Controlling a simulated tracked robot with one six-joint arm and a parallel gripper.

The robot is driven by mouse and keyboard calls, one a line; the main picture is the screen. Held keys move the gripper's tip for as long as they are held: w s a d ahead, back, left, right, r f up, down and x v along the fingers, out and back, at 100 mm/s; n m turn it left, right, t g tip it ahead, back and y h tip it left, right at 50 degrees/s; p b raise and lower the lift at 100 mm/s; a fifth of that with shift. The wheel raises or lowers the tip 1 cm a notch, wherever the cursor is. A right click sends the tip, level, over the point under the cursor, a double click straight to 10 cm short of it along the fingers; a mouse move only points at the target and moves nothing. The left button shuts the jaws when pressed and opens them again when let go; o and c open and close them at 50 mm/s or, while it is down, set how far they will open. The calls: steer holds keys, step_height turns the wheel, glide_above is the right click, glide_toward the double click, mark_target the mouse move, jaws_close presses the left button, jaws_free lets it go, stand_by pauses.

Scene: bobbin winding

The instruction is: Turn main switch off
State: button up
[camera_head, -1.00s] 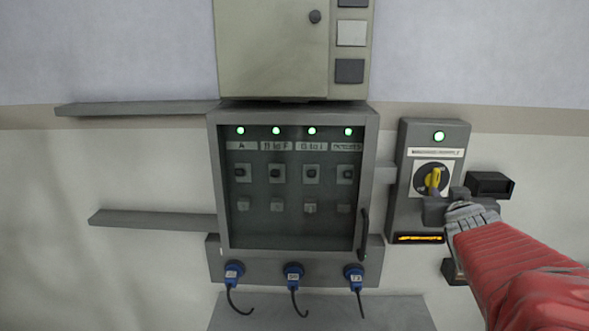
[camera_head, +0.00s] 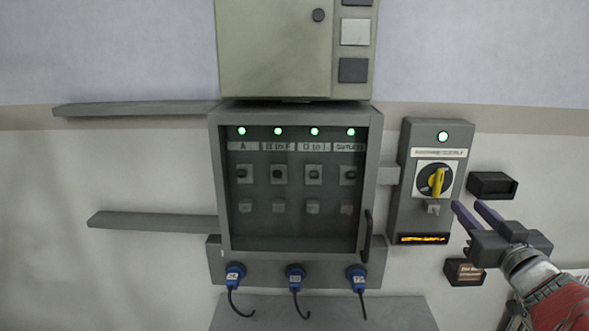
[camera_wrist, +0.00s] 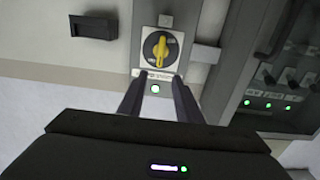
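The main switch is a yellow rotary handle (camera_head: 437,182) on a black disc. It sits on a grey box (camera_head: 403,216) on the wall, under a lit green lamp (camera_head: 443,137). The handle stands nearly upright, tilted slightly. The wrist view also shows the handle (camera_wrist: 158,48), beyond the fingertips. My gripper (camera_head: 468,204) is to the lower right of the handle, apart from it. Its two fingers are spread with nothing between them, also in the wrist view (camera_wrist: 155,76).
A glass-fronted cabinet (camera_head: 374,145) with several green lamps and a side handle stands left of the switch box. Blue plugs (camera_head: 295,271) hang below it. A black open holder (camera_head: 491,186) and a small labelled box (camera_head: 464,272) are on the wall to the right.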

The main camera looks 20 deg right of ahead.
mark_target(441, 179)
steer(key=x, duration=1.3)
steer(key=shift+w+d, duration=0.1)
steer(key=shift+w, duration=0.3)
steer(key=shift+c, duration=0.3)
jaws_close()
